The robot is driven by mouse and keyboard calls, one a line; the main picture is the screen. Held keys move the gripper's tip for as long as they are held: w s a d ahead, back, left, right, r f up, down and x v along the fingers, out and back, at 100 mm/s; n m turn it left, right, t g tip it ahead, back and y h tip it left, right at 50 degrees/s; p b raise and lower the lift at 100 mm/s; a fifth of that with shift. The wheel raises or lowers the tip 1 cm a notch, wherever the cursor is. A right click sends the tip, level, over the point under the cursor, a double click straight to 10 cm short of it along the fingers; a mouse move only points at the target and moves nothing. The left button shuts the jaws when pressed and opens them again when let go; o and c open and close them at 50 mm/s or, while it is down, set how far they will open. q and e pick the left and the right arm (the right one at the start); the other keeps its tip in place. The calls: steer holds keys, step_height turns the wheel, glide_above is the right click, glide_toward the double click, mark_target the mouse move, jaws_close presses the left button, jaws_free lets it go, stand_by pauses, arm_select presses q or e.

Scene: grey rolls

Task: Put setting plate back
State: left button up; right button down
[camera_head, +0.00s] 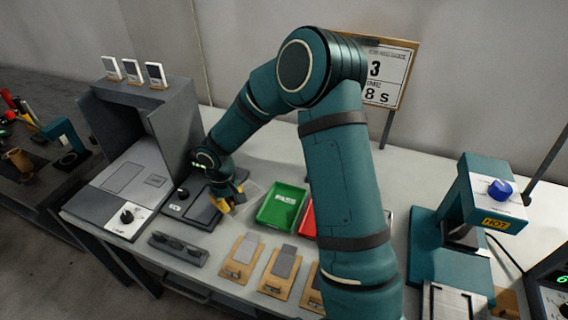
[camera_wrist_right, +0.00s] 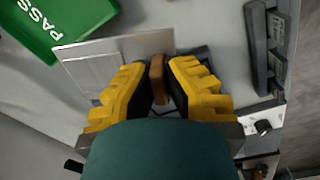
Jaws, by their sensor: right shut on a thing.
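My right gripper (camera_head: 232,197) has yellow fingers and is low over the bench, between a dark flat device (camera_head: 198,207) and the green tray. In the right wrist view the fingers (camera_wrist_right: 160,82) are shut on a small brown, wood-like grip (camera_wrist_right: 157,72). A thin silver-grey plate (camera_wrist_right: 108,58) lies right by this grip and seems to be the setting plate; whether the two are joined is hard to tell. In the head view it shows as a pale patch (camera_head: 248,192) beside the fingers. My left gripper is not in view.
A green tray (camera_head: 282,207) marked PASS and a partly hidden red tray (camera_head: 308,222) stand to the right. A slotted grey rack (camera_head: 178,249) and wooden boards with grey plates (camera_head: 242,258) line the front. A grey booth (camera_head: 148,120) is left, a teal hot press (camera_head: 470,205) right.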

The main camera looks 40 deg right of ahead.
steer(key=w+d+n, duration=0.1)
steer(key=w+d, duration=0.2)
steer(key=d, duration=0.4)
steer(key=w+d+n, duration=0.1)
steer(key=w+d, duration=0.3)
steer(key=d, duration=0.3)
steer(key=r+n+b, duration=0.2)
glide_above(280, 170)
step_height(280, 170, down, 10)
steer(key=shift+s+r+b, duration=0.1)
steer(key=shift+r+b, duration=0.1)
steer(key=shift+b, duration=0.3)
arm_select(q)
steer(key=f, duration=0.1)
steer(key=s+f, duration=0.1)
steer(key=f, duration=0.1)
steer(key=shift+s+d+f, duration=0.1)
arm_select(e)
steer(key=shift+a, duration=0.1)
steer(key=shift+f, duration=0.15)
steer(key=c, duration=1.1)
jaws_free()
steer(key=shift+c, duration=0.2)
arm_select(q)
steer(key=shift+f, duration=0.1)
